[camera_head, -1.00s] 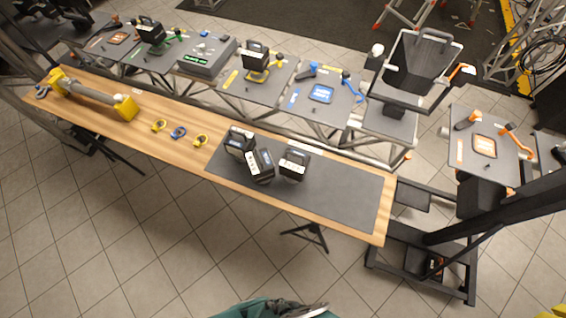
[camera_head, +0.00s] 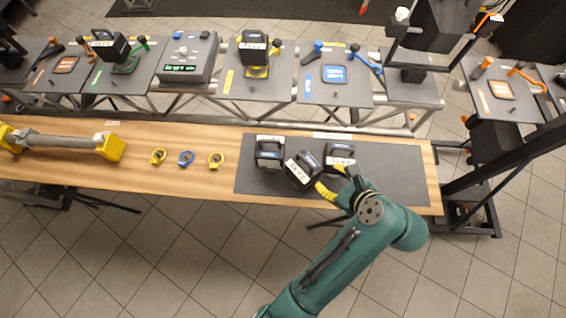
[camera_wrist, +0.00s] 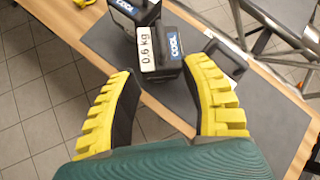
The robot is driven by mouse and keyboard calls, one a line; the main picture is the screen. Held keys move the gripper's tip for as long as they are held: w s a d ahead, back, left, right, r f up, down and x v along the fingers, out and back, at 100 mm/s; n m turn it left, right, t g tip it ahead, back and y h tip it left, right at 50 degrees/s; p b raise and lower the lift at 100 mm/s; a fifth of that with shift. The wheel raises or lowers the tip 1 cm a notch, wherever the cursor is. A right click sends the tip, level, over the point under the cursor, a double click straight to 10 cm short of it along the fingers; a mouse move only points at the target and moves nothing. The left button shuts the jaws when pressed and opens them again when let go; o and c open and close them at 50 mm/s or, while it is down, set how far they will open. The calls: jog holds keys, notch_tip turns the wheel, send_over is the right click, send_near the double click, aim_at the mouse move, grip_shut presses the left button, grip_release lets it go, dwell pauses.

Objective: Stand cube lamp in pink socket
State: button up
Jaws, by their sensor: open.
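Three black cube lamps with handles and white labels are on the dark mat: a left one (camera_head: 270,152), a middle, turned one (camera_head: 302,172) and a right one (camera_head: 340,152). My gripper (camera_head: 331,180) is open with yellow ribbed fingers, close to the middle and right lamps. In the wrist view, the lamp labelled "0.6 kg" and "COOL" (camera_wrist: 166,48) lies just beyond and between my fingertips (camera_wrist: 160,70). Another lamp (camera_wrist: 133,12) is behind it, and a dark handled one (camera_wrist: 222,62) is to its right. I cannot pick out a plainly pink socket.
Panels behind the table carry an orange-red socket (camera_head: 65,64), a lamp in a green socket (camera_head: 124,67), a lamp on a yellow one (camera_head: 256,70), a blue socket (camera_head: 334,74) and an orange one (camera_head: 501,89). Small rings (camera_head: 186,158) and a yellow-ended bar (camera_head: 110,147) lie left.

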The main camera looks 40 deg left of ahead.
aim_at(306, 162)
jog(key=b+x, duration=0.2)
jog(key=x, duration=1.3)
jog(key=shift+w+d+f, duration=0.1)
jog(key=shift+f, duration=0.2)
grip_shut()
jog(key=shift+r, duration=0.1)
